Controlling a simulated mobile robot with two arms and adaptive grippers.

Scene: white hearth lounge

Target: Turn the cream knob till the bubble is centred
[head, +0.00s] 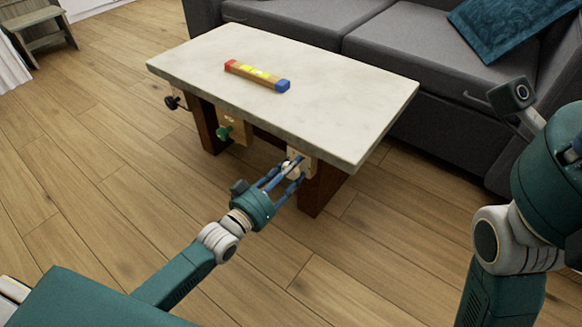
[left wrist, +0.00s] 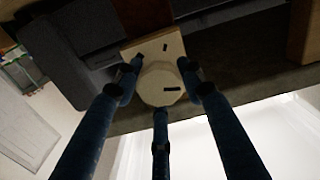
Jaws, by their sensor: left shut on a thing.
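The cream knob (left wrist: 160,75) sits on a pale plate (left wrist: 150,48) under the table's near right end. Knob and plate each carry a dark mark, and the two marks do not line up. My left gripper (head: 291,171) is shut on the knob, with three blue fingers around it in the left wrist view (left wrist: 160,98). A spirit level (head: 257,76) with a red end, a blue end and a yellow window lies on the tabletop. Its bubble is too small to place surely. My right arm shows at the right, but its fingers are out of view.
The pale-topped table (head: 330,108) has a green knob (head: 224,132) and a black knob (head: 173,102) along its near side, left of my gripper. A grey sofa (head: 420,50) stands behind it. A wooden stool (head: 42,25) is far left. The floor in front is clear.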

